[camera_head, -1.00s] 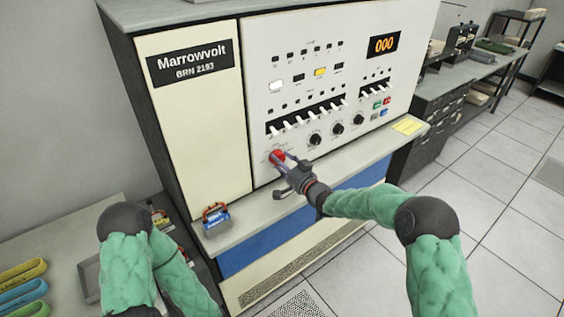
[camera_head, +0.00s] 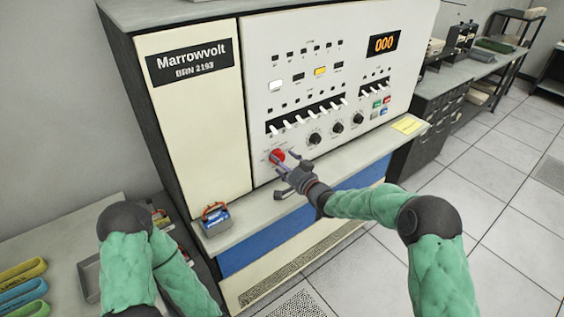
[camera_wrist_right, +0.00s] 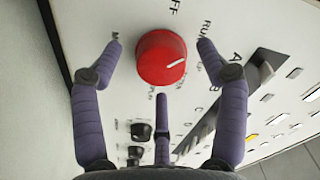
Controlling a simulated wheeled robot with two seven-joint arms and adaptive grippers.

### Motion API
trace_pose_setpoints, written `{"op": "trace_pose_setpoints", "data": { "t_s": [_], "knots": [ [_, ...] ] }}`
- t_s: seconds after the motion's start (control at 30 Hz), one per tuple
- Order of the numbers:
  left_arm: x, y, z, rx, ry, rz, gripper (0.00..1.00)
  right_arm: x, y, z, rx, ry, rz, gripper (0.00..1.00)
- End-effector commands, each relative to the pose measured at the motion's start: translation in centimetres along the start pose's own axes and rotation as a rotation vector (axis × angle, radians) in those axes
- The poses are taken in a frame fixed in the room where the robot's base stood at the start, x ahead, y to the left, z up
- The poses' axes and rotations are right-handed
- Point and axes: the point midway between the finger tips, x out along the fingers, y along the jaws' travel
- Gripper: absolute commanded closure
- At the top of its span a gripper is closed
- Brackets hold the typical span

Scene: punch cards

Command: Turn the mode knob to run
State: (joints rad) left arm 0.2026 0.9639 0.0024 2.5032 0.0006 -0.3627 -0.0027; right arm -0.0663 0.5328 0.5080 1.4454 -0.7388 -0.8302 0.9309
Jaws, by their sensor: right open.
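The red mode knob (camera_head: 277,156) is at the lower left of the cabinet's control panel. In the right wrist view, the knob (camera_wrist_right: 160,54) is large, and its white pointer line points right and slightly up, towards the side of the RUN lettering. My right gripper (camera_head: 284,169) is in front of the knob. In the right wrist view, its fingers (camera_wrist_right: 160,62) are spread open, with one on each side of the knob and one below. They show gaps and hold nothing. My left arm is at the lower left, and its gripper is out of sight.
Black knobs (camera_head: 315,139) and a row of white switches (camera_head: 300,120) are near the red knob. A ledge (camera_head: 340,165) juts out below the panel, with a blue padlock-like item (camera_head: 215,220) and a yellow note (camera_head: 408,126) on it. Floor (camera_head: 490,190) is clear at right.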

Motion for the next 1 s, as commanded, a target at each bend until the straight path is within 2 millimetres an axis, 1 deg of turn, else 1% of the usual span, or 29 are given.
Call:
{"op": "trace_pose_setpoints", "data": {
  "t_s": [0.17, 0.4, 0.5, 0.6, 0.7, 0.8, 1.0],
  "knots": [
    [0.0, 0.0, 0.0, 0.0, 0.0, 0.0, 0.58, -2.6, 0.0, -0.1, 0.001, 0.001, 0.002, 0.26],
    [0.0, 0.0, 0.0, 0.0, 0.0, 0.0, 0.58, -7.4, 0.1, -0.1, 0.0, 0.002, 0.002, 0.26],
    [0.0, 0.0, 0.0, 0.0, 0.0, 0.0, 0.58, -9.1, 0.1, -0.1, 0.001, 0.001, 0.003, 0.26],
    [0.0, 0.0, 0.0, 0.0, 0.0, 0.0, 0.58, -10.2, 0.1, -0.1, 0.001, 0.001, 0.002, 0.26],
    [0.0, 0.0, 0.0, 0.0, 0.0, 0.0, 0.58, -11.0, 0.1, 0.0, 0.0, 0.0, 0.002, 0.26],
    [0.0, 0.0, 0.0, 0.0, 0.0, 0.0, 0.58, -11.4, 0.1, 0.0, 0.0, 0.001, 0.001, 0.26],
    [0.0, 0.0, 0.0, 0.0, 0.0, 0.0, 0.58, -11.4, 0.1, 0.0, 0.001, 0.0, 0.001, 0.26]
  ]
}}
